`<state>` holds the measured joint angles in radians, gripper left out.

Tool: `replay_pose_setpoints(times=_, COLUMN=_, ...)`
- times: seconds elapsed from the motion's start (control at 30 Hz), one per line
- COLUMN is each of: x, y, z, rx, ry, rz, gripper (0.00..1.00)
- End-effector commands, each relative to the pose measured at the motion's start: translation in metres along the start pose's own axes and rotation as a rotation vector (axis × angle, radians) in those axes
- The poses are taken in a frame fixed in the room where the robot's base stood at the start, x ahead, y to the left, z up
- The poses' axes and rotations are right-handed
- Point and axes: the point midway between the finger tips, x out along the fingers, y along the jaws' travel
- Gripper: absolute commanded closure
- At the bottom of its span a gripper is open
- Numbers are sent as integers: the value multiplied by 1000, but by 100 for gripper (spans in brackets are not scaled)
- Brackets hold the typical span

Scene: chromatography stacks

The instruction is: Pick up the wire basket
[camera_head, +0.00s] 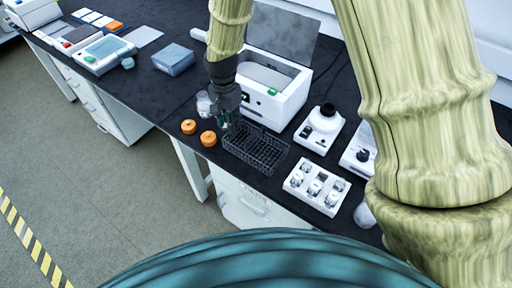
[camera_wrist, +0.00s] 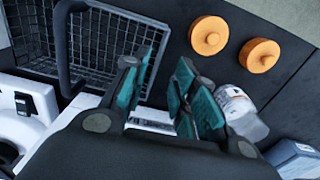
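The wire basket (camera_head: 262,152) is a dark, rectangular mesh basket on the black bench, near the front edge in the head view. In the wrist view the basket (camera_wrist: 112,40) fills the upper left, with a dark bar-like handle in front of its mesh. My gripper (camera_head: 232,126) is above or beside the basket's left back end in the head view. In the wrist view my gripper (camera_wrist: 162,82) is open, with dark teal fingers apart. The left finger overlaps the basket's right edge in the picture; I cannot tell whether they touch. Nothing shows held between the fingers.
Two orange caps (camera_head: 208,138) and a clear bottle (camera_head: 204,103) stand left of the basket. A white instrument (camera_head: 275,90) is close behind. A white vial rack (camera_head: 316,187) and a small white device (camera_head: 320,128) are to the right.

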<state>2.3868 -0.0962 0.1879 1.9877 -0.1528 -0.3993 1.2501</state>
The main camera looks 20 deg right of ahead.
Motion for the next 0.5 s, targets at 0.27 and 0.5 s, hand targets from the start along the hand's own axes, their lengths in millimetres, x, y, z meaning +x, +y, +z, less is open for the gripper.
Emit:
replay_pose_setpoints(times=0.27, x=22, y=6, z=-4, rx=2, ry=-2, rz=3, gripper=72)
replay_pose_setpoints(times=0.5, x=46, y=8, z=-5, rx=1, ry=-1, rz=3, gripper=72)
